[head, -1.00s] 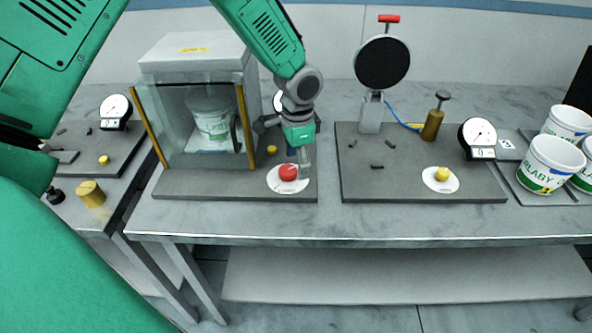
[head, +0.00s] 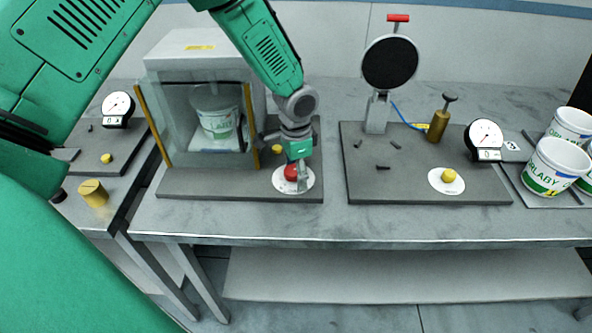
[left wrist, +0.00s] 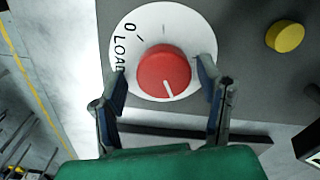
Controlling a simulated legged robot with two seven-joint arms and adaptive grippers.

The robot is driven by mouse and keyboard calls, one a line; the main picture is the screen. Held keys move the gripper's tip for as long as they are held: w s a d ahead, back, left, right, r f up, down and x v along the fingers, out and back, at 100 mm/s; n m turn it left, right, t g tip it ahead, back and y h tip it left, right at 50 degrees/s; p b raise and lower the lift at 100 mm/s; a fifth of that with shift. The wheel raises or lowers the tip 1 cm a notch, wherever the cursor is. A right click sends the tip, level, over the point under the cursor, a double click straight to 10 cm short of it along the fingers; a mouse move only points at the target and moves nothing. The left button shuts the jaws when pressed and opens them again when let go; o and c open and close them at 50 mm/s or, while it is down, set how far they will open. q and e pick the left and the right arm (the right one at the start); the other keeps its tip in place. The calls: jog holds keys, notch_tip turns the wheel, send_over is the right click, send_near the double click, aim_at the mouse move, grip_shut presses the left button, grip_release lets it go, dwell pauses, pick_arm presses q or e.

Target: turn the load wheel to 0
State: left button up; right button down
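The load wheel is a red knob (left wrist: 164,71) on a white round dial (left wrist: 203,36) printed "LOAD" and "0". In the left wrist view the 0 is at the dial's upper left; the knob's white line points down, away from it. In the head view the knob (head: 290,173) sits on the front of the left grey board, partly covered by my left gripper (head: 303,178). In the left wrist view my left gripper (left wrist: 162,74) is open, one finger each side of the knob, with visible gaps. My right gripper is not in view.
A glass-fronted cabinet (head: 195,62) with a white tub (head: 216,121) stands behind and left of the wheel. A yellow button (left wrist: 285,36) is near the dial. The right board has a yellow knob (head: 449,175), a gauge (head: 484,136) and a black disc (head: 390,62).

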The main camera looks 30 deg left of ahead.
aim_at(293, 169)
pick_arm(q)
jog(key=shift+s+a+f, duration=0.1)
jog(key=shift+a, duration=0.55)
notch_tip(293, 169, up, 12)
jog(key=shift+a, duration=0.15)
jog(key=shift+d, duration=0.2)
